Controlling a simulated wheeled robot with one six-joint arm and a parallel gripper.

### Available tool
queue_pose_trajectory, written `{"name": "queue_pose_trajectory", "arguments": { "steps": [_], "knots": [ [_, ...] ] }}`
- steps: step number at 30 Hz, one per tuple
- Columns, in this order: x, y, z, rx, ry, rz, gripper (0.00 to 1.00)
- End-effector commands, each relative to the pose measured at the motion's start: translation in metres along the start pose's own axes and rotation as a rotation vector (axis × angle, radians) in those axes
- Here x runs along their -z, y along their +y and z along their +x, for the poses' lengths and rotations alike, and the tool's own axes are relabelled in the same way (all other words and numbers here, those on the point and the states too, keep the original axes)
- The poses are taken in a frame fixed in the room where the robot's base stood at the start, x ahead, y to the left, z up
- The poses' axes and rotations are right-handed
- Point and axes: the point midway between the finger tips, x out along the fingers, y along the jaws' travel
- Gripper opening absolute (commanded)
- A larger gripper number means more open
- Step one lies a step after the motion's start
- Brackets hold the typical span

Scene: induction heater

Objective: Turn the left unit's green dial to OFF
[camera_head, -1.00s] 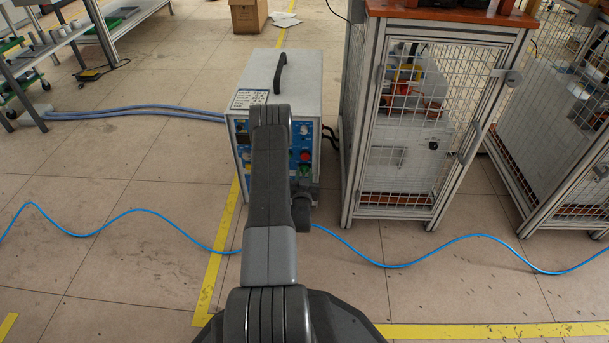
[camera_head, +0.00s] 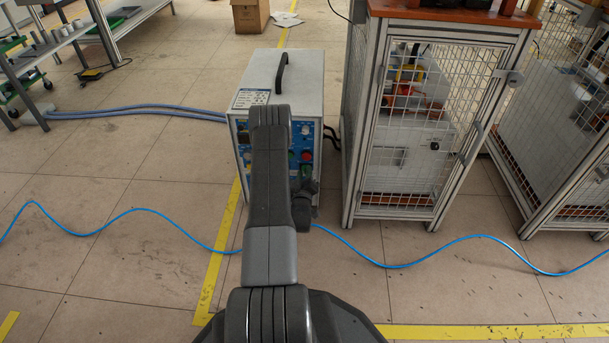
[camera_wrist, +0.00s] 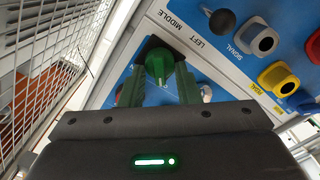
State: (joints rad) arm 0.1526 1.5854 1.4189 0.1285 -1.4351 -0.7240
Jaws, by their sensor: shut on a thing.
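The green dial (camera_wrist: 158,62) sits on a black square plate on a blue panel, at the top middle of the wrist view. My gripper (camera_wrist: 160,82) has one finger on each side of the dial and is shut on it. The dial's pointer direction and any OFF mark are hard to make out. In the head view, the unit is a white and blue box (camera_head: 295,85) with a black handle. My arm covers much of its front panel there and hides my fingertips.
A grey connector (camera_wrist: 262,40) and a yellow connector (camera_wrist: 279,79) are on the panel to the right. A mesh cage (camera_head: 412,150) stands close to the right of the unit. A blue cable (camera_head: 150,212) crosses the open floor.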

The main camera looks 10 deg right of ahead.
Motion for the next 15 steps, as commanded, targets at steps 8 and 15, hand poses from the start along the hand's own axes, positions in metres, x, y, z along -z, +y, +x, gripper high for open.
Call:
{"name": "queue_pose_trajectory", "arguments": {
  "steps": [8,15],
  "knots": [
    [-0.0012,-0.0013,-0.0011,0.002,-0.003,-0.081,0.07],
    [-0.0013,-0.0014,-0.0012,0.003,-0.003,-0.096,0.07]
  ]
}}
